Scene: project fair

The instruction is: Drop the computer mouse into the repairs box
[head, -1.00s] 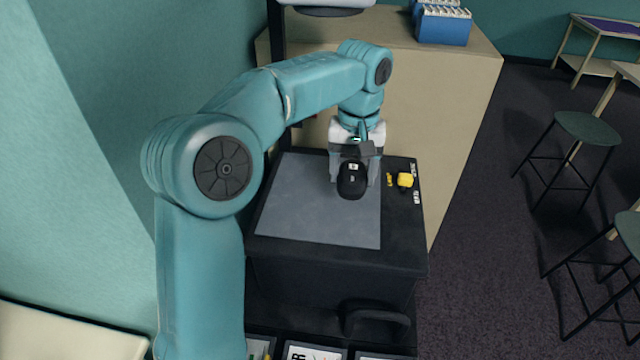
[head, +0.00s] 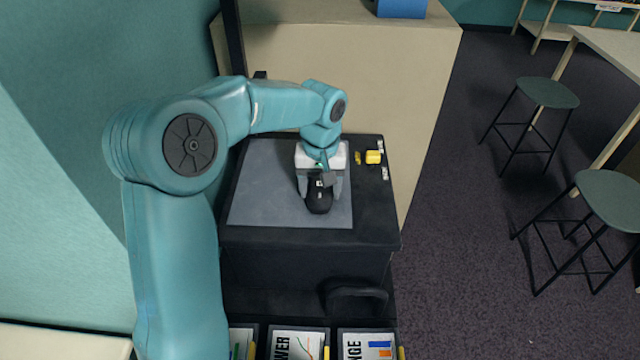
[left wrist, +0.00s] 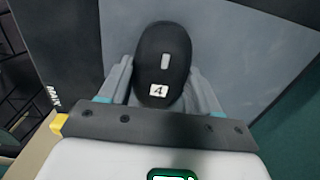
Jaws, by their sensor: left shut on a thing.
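The black computer mouse (head: 319,199) has a light scroll wheel and a small white label. My left gripper (head: 320,188) is shut on it, above or on the grey mat of the black case; I cannot tell whether the mouse touches the mat. In the left wrist view the mouse (left wrist: 163,62) sits between the two fingers, its label reading 4. My right gripper is not in view. No repairs box can be made out in these frames.
The black case (head: 310,255) has a grey top mat (head: 260,205), a yellow knob (head: 373,157) and a front handle. Cards with charts (head: 297,343) stand below. A beige cabinet (head: 400,90) with a blue bin (head: 402,8) is behind. Stools (head: 548,93) stand right on dark carpet.

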